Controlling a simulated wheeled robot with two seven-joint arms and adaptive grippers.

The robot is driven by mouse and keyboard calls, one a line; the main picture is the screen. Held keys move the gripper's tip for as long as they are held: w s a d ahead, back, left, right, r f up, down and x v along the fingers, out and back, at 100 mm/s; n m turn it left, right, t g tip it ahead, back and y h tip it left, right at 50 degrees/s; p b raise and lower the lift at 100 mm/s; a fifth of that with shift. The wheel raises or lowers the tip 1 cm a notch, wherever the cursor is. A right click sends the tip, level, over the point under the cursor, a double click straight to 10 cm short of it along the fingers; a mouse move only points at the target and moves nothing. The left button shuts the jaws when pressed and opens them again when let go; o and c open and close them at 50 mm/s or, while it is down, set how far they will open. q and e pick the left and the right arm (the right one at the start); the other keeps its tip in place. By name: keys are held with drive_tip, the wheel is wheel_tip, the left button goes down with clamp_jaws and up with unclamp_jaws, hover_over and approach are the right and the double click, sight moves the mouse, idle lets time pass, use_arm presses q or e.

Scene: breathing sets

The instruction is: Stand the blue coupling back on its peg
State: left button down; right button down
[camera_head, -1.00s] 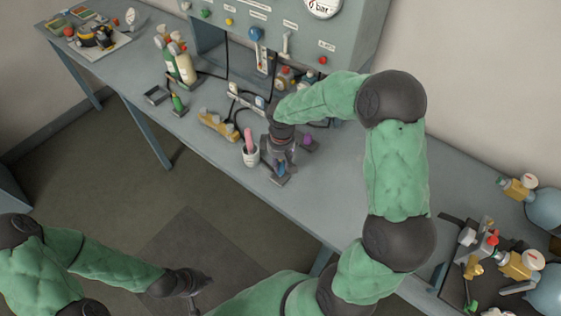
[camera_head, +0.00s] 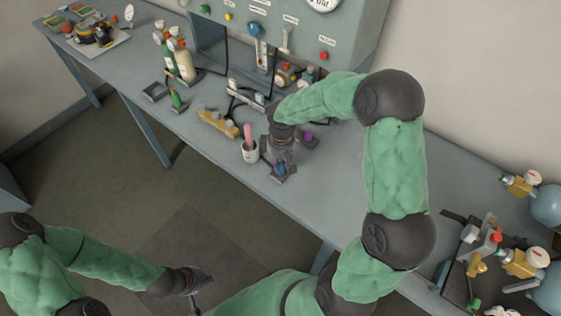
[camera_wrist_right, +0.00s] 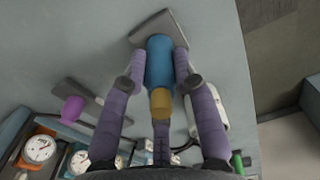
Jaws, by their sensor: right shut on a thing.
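The blue coupling (camera_wrist_right: 160,60), with a brass end, is between the fingers of my right gripper (camera_wrist_right: 160,78) in the right wrist view. The fingers are shut on its sides. It lines up with a small grey peg base (camera_wrist_right: 170,25); the peg itself is hidden, so I cannot tell whether the coupling is seated. In the head view the blue coupling (camera_head: 281,167) shows below my right gripper, near the bench's front edge. My left gripper (camera_head: 194,302) hangs over the floor, away from the bench; its fingers are too small to read.
A purple coupling (camera_head: 308,136) stands on its own base beside my right gripper. A white cup (camera_head: 250,152) with a pink item is close on the left. A brass manifold (camera_head: 218,123) lies further left.

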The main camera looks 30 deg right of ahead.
drive_tip(key=shift+f, duration=0.1)
drive_tip(key=c, duration=0.9)
unclamp_jaws()
wheel_tip(320, 180, up, 12)
drive_tip(key=shift+d+r, duration=0.1)
drive_tip(key=shift+s, duration=0.1)
